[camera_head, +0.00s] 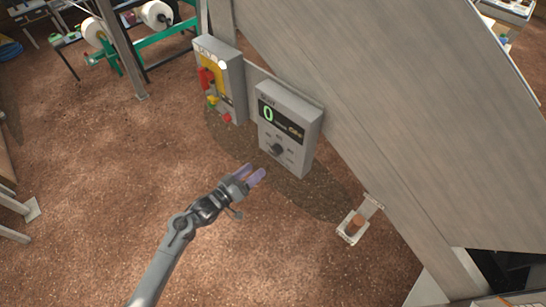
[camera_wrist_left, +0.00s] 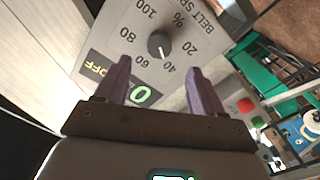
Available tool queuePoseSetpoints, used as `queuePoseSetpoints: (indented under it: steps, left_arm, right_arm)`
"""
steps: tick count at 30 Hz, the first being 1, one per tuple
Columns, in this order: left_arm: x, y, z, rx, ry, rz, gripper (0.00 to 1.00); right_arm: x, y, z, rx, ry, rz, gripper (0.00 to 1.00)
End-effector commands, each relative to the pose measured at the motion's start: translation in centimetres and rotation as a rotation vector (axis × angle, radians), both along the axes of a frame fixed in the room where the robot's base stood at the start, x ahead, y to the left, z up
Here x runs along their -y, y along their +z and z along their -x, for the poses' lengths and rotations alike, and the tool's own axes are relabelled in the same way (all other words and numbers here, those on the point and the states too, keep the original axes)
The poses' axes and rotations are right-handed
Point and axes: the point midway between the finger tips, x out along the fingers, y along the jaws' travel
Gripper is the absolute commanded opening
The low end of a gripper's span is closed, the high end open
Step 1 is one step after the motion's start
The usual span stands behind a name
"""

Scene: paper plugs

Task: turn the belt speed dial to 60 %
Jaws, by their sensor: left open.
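The belt speed dial is a dark round knob (camera_head: 277,149) on the front of a grey control box (camera_head: 306,124). In the left wrist view the knob (camera_wrist_left: 159,44) sits inside a printed scale with 20, 40, 60, 80 and 100. A small light mark on it faces roughly the 40 side; its exact reading is unclear. The green display (camera_head: 268,113) shows 0, with OFF beside it. My left gripper (camera_head: 257,171) is open and empty, in front of and below the box. Its purple fingers (camera_wrist_left: 158,72) are apart and do not touch the knob. My right gripper is out of view.
Left of the dial box is another grey box (camera_head: 237,80) with a red handle and a red button. A large slanted grey panel (camera_head: 380,100) rises behind. A small bracket with a brown piece (camera_head: 355,224) stands at lower right.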

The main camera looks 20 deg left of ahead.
Motion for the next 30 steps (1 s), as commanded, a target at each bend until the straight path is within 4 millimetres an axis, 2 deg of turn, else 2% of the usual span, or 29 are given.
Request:
queuePoseSetpoints:
  steps: [12, 18, 24, 30]
  left_arm:
    - [2.6, 0.0, -5.8, 0.0, 0.0, 0.002, 0.68]
    - [3.6, 0.0, -8.0, -0.001, 0.0, 0.0, 0.68]
    - [4.1, 0.0, -8.9, 0.0, 0.001, 0.0, 0.68]
    - [4.1, 0.0, -9.0, -0.001, 0.0, -0.001, 0.68]
  right_arm:
    - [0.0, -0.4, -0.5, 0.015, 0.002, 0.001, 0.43]
    - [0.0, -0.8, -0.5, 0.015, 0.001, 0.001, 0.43]
    - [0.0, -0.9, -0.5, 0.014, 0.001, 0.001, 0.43]
    - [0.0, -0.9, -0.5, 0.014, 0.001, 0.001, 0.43]
